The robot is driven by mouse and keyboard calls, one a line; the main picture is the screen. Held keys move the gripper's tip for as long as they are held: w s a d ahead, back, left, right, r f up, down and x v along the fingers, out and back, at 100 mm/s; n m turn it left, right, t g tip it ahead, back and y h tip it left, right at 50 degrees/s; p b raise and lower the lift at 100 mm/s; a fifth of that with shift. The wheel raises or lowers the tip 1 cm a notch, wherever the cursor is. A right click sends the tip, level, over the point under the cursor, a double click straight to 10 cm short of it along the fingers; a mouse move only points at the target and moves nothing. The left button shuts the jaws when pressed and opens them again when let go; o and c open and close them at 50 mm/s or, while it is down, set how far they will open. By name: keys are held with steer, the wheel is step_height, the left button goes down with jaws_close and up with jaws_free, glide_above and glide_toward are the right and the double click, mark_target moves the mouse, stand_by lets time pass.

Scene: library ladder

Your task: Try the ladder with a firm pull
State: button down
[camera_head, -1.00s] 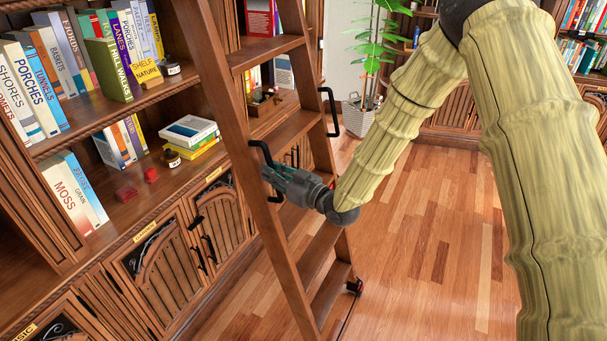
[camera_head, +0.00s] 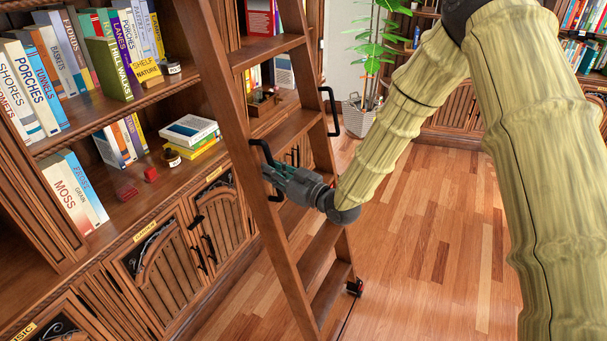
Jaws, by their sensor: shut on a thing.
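The wooden library ladder (camera_head: 239,122) leans against the bookcase in the middle of the head view, with wide flat steps. It carries a black handle on each rail: the near handle (camera_head: 262,148) on the left rail and the far handle (camera_head: 333,110) on the right rail. My gripper (camera_head: 272,175) is at the left rail and shut on the near handle, around its lower part. The fingertips are small and partly hidden against the handle. A dark caster with red (camera_head: 354,287) shows at the foot of the right rail.
The bookcase (camera_head: 110,205) with books and cupboard doors stands behind and left of the ladder. A potted plant (camera_head: 357,115) stands beyond it. The wooden floor (camera_head: 430,240) right of the ladder is clear below my arm.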

steer(key=shift+r, duration=0.1)
stand_by(1.5)
steer(key=c, duration=1.3)
jaws_free()
steer(key=shift+c, duration=0.2)
steer(key=shift+s, duration=0.1)
